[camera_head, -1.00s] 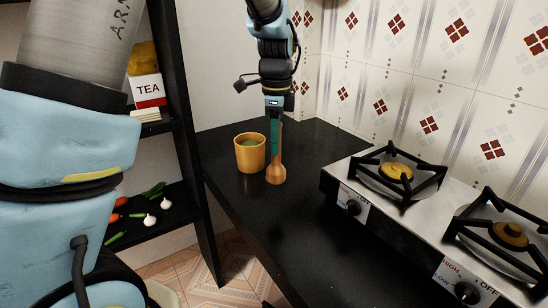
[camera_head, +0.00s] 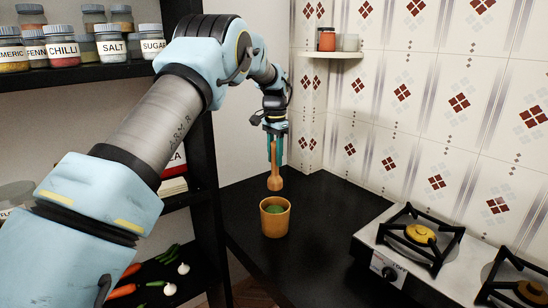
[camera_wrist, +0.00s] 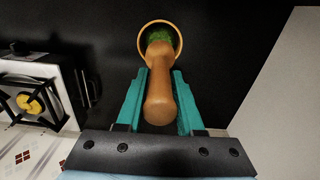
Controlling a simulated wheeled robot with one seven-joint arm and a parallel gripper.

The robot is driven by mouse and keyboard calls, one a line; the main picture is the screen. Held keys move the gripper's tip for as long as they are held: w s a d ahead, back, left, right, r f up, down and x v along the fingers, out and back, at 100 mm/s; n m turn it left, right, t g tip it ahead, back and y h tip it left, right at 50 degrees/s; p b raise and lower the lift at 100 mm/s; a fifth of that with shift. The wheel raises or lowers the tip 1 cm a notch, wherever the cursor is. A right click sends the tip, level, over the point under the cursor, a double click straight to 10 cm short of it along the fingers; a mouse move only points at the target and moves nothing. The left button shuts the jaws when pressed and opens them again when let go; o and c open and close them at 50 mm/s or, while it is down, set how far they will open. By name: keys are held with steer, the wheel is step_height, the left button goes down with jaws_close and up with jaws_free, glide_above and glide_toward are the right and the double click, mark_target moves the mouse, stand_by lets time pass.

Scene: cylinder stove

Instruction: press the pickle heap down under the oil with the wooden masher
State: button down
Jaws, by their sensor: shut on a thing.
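The wooden masher (camera_head: 275,175) hangs roughly upright in my gripper (camera_head: 276,148), which is shut on its handle. Its wide end is above the orange-brown pot (camera_head: 274,222), clear of the rim in the head view. The green pickle heap (camera_head: 275,209) shows inside the pot. In the wrist view, the masher (camera_wrist: 160,95) lies between the teal fingers of my gripper (camera_wrist: 160,85), and its far end overlaps the mouth of the pot (camera_wrist: 143,31). Part of the green heap (camera_wrist: 158,36) shows past it. I cannot make out the oil.
The pot stands on the black counter (camera_head: 322,240), which is clear around it. A gas stove (camera_head: 400,258) is to the right. A dark shelf with jars (camera_head: 110,45) and vegetables (camera_head: 150,282) is at the left. A small wall shelf (camera_head: 333,54) is at the back.

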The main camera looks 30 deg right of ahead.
mark_target(275, 186)
steer(key=shift+f+b, duration=1.9)
steer(key=shift+f, duration=2.3)
steer(key=c, duration=1.2)
jaws_free()
jaws_close()
steer(key=shift+f+b, duration=0.6)
steer(key=shift+f, duration=0.9)
steer(key=shift+r, duration=0.1)
steer(key=shift+r+p, duration=2.6)
steer(key=shift+r, duration=1.9)
